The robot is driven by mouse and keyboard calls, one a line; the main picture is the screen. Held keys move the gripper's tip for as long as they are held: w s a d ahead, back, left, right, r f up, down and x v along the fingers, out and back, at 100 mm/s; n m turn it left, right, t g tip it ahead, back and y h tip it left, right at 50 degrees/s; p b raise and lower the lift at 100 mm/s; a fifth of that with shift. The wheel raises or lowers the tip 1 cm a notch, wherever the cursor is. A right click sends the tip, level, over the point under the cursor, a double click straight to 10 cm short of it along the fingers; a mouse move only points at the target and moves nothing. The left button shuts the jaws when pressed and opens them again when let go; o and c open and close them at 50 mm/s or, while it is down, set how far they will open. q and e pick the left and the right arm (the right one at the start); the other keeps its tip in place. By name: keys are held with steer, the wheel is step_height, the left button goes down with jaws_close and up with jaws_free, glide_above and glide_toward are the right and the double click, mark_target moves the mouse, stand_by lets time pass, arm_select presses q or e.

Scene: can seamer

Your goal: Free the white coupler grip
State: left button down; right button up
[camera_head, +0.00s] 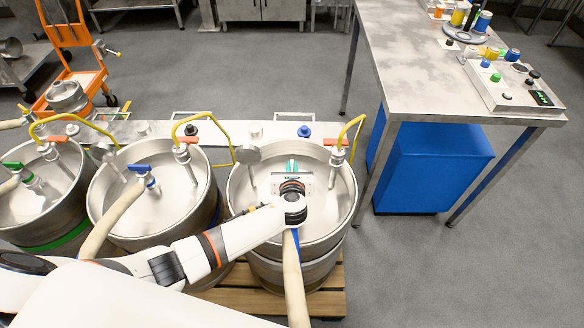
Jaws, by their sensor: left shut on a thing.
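The right-hand steel keg (347,212) stands at the front right of the row. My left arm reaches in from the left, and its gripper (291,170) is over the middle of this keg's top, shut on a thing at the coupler. The white coupler grip is mostly hidden by my gripper and wrist, so its pose is unclear. A small teal part (291,165) shows by the fingers. A beige hose (297,290) runs down toward me from under my wrist. My right gripper is not in view.
The middle keg (207,204) has a blue-handled coupler (143,172), the left keg (20,215) a green-handled one (20,169). Yellow bent pipes (352,128) rise behind the kegs. A metal table (420,70) with a control box (512,85) and a blue cabinet (435,172) stand to the right.

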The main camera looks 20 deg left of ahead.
arm_select(q)
steer(key=shift+d+n+g+y, duration=0.1)
steer(key=shift+n+g+y, duration=0.4)
steer(key=shift+n+y, duration=0.5)
steer(key=shift+n+g+y, duration=0.5)
steer(key=shift+n+y, duration=0.3)
steer(key=shift+n+g+y+b, duration=0.5)
steer(key=shift+n+g+y, duration=0.3)
steer(key=shift+n+y, duration=0.25)
steer(key=shift+n+g+y+b, duration=0.65)
steer(key=shift+n+g+y, duration=0.2)
steer(key=shift+n+g, duration=0.25)
steer(key=shift+n, duration=0.25)
steer(key=c, duration=1.5)
jaws_free()
steer(key=shift+r, duration=0.1)
